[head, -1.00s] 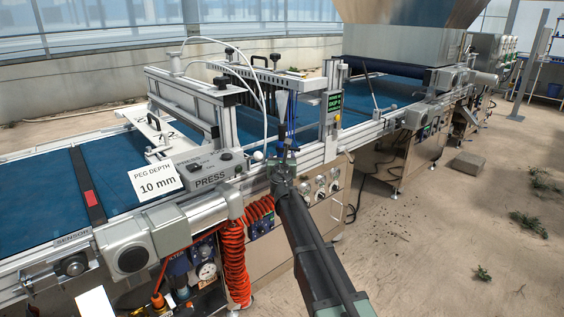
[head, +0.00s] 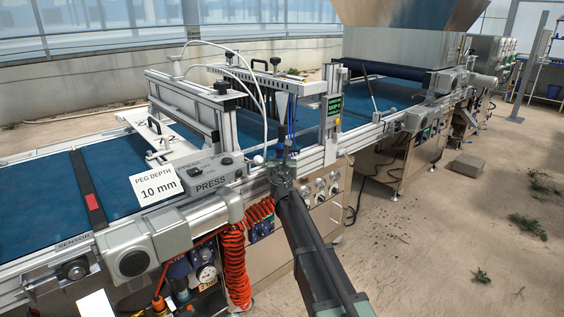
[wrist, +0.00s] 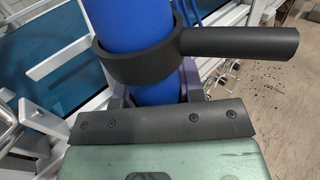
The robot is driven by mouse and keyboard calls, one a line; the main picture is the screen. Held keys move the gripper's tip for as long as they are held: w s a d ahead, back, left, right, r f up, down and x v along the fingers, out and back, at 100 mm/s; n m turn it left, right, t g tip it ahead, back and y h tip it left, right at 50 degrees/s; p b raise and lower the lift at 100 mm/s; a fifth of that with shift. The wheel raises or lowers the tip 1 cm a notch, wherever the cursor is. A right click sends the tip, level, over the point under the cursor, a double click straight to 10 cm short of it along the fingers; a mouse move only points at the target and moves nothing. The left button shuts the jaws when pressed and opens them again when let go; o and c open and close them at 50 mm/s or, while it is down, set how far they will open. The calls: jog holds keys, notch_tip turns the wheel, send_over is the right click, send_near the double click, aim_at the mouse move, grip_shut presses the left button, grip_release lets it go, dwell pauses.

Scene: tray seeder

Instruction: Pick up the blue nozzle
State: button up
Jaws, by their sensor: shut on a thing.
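The blue nozzle (wrist: 155,88) fills the top middle of the wrist view as a thick blue cylinder. A black collar (wrist: 140,68) with a black side bar rings it. My gripper (wrist: 155,98) is shut on the blue nozzle, with the fingers partly hidden behind the dark plate of my wrist. In the head view my gripper (head: 283,168) is in front of the machine's near rail, right of the PRESS box (head: 210,174). The nozzle is too small to make out clearly there.
The press frame (head: 190,105) and white hoses stand behind my gripper. A post with a green display (head: 334,105) is close on its right. Coiled red hose (head: 235,262) hangs below left. The blue belt (head: 40,205) runs along the machine. Floor at right is mostly open.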

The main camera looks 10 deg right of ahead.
notch_tip(320, 180, up, 28)
jog(key=p, duration=2.7)
